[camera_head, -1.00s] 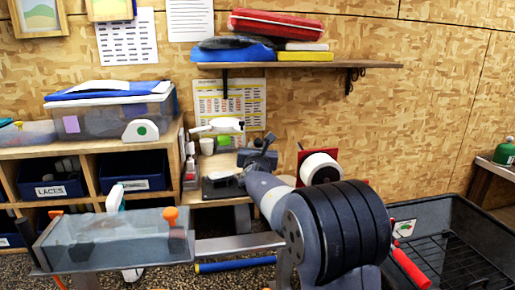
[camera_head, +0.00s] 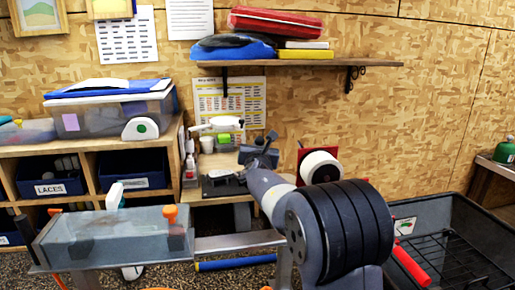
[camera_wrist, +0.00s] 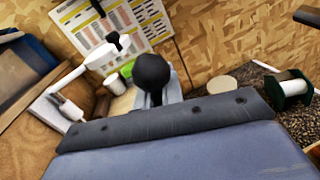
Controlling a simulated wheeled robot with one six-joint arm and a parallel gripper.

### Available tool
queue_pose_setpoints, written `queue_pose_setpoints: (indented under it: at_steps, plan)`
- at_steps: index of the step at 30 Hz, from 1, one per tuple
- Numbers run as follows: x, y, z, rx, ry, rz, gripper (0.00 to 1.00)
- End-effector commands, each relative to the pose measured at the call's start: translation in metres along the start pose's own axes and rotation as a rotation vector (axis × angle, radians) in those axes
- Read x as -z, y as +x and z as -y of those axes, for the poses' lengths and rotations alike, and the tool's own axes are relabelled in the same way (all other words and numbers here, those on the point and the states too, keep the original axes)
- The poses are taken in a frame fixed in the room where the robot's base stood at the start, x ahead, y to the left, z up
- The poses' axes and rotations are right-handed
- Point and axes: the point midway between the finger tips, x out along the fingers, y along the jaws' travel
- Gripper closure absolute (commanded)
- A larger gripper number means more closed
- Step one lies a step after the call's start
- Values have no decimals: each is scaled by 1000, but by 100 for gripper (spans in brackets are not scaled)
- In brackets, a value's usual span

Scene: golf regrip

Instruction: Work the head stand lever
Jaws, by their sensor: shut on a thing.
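A round black knob (camera_wrist: 152,71), which looks like the end of the head stand lever, stands upright in the middle of the wrist view. My gripper (camera_head: 259,154) is over the bench at the back in the head view, and its jaws are shut around this knob. Grey finger parts show beside and behind the knob in the wrist view. The wide dark edge of my gripper body hides what lies below the knob, including the rest of the lever. In the head view the knob is too small and crowded to tell apart clearly.
A white lamp-like arm (camera_wrist: 88,62) and a white cup (camera_wrist: 116,84) are left of the knob. A spool with a green rim (camera_wrist: 291,90) is to the right. A black mesh bin (camera_head: 470,225) stands at the right, and a grey tank (camera_head: 110,238) at the left.

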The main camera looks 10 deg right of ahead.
Motion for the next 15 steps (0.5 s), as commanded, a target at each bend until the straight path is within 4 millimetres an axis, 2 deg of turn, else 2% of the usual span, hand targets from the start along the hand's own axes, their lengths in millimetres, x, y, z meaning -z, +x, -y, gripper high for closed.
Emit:
queue_pose_setpoints:
  at_steps: [9,15]
  plan:
    - [6,4,23,7,260,-47,100]
    - [6,5,28,7,337,-63,100]
